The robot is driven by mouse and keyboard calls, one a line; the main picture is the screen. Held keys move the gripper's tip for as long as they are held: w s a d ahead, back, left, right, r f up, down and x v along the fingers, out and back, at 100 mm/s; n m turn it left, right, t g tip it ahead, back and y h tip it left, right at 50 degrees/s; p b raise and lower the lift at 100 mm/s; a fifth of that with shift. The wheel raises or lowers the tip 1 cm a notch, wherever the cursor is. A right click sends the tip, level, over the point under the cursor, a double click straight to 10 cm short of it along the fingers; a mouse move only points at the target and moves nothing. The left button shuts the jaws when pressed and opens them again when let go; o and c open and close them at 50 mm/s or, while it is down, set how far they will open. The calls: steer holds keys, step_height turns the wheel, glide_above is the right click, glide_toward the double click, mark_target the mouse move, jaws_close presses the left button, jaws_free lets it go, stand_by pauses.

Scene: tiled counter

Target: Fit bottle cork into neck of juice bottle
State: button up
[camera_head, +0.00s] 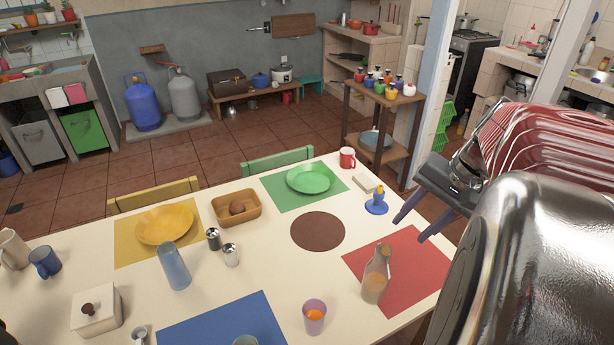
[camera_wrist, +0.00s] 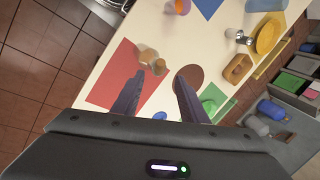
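The juice bottle (camera_head: 376,277), clear glass with orange juice low inside, stands upright on the red placemat (camera_head: 417,254). It also shows in the wrist view (camera_wrist: 148,56), near the left fingertip. My gripper (camera_head: 411,229) is open and empty above the table's right side, up and to the right of the bottle; both fingers also show in the wrist view (camera_wrist: 160,76). I cannot identify the cork for certain. A small blue stand (camera_head: 377,207) with a yellow top is beyond the bottle. A brown roundish thing (camera_head: 237,208) lies in the wooden tray (camera_head: 222,218).
A purple-rimmed glass with orange juice (camera_head: 314,318) stands left of the bottle. A red mug (camera_head: 347,158) stands at the far edge. The round brown mat (camera_head: 318,231) is bare.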

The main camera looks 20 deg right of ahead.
glide_above(387, 250)
steer(key=s+d, duration=0.1)
steer(key=s, duration=0.1)
steer(key=shift+d+f, duration=0.2)
steer(key=shift+f, duration=2.1)
steer(key=shift+f, duration=0.1)
steer(key=shift+x, duration=2.55)
steer(key=shift+c, duration=0.4)
jaws_close()
